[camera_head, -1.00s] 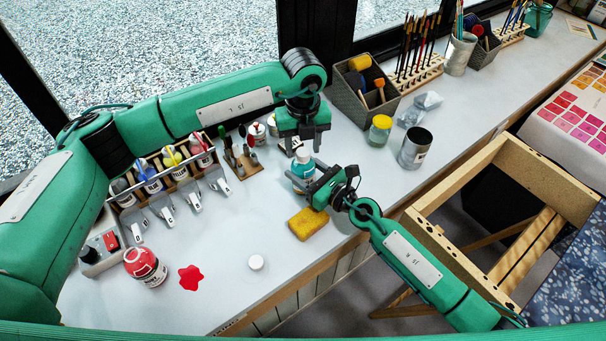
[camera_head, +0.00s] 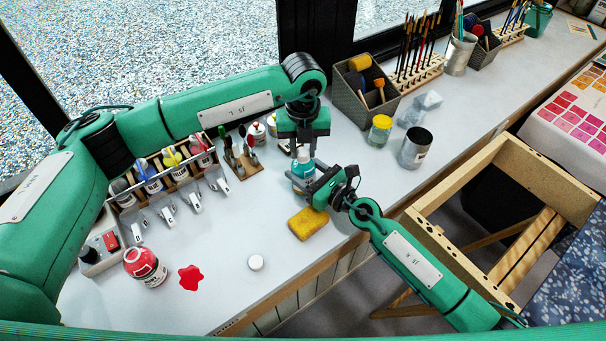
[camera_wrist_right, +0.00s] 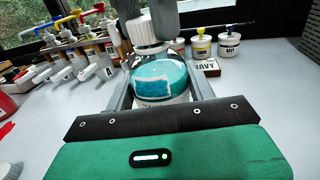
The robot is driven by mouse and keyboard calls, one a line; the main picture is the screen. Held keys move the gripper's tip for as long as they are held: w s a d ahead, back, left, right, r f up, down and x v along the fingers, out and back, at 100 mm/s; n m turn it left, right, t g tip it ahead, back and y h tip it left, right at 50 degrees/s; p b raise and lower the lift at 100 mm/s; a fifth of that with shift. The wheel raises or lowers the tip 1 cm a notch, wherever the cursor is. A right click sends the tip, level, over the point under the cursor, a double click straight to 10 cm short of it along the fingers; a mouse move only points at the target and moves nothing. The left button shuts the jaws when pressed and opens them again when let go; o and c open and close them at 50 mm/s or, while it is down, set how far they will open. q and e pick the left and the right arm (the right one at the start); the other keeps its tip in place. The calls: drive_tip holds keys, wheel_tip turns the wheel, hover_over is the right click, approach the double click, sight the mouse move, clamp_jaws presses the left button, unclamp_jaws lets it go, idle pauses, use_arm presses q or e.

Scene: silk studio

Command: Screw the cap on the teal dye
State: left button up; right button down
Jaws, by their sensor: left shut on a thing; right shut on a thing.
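The teal dye bottle (camera_head: 301,172) stands on the white counter near the middle. In the right wrist view the teal bottle (camera_wrist_right: 160,78) has a white label and sits between the fingers. My right gripper (camera_head: 309,183) is shut on the bottle's body from the front right. A white ribbed cap (camera_wrist_right: 149,30) is at the bottle's top, between the fingers of my left gripper (camera_head: 302,151). The left gripper reaches down from above and is shut on the cap. Whether the cap is seated on the threads cannot be told.
A yellow sponge (camera_head: 308,224) lies just in front of the bottle. A loose white cap (camera_head: 256,263), a red spill (camera_head: 191,278) and a red bottle (camera_head: 145,266) are at the front left. A rack of dye bottles (camera_head: 170,190) stands left; a metal can (camera_head: 415,148) stands right.

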use_arm(q)
drive_tip(key=m, duration=0.9)
drive_tip(key=shift+m, duration=0.4)
drive_tip(key=m, duration=0.4)
drive_tip(key=shift+m, duration=0.4)
drive_tip(key=m, duration=0.4)
drive_tip(key=shift+m, duration=0.4)
drive_tip(key=o, duration=1.2)
drive_tip(key=shift+c, duration=0.2)
wheel_tip(320, 180, up, 12)
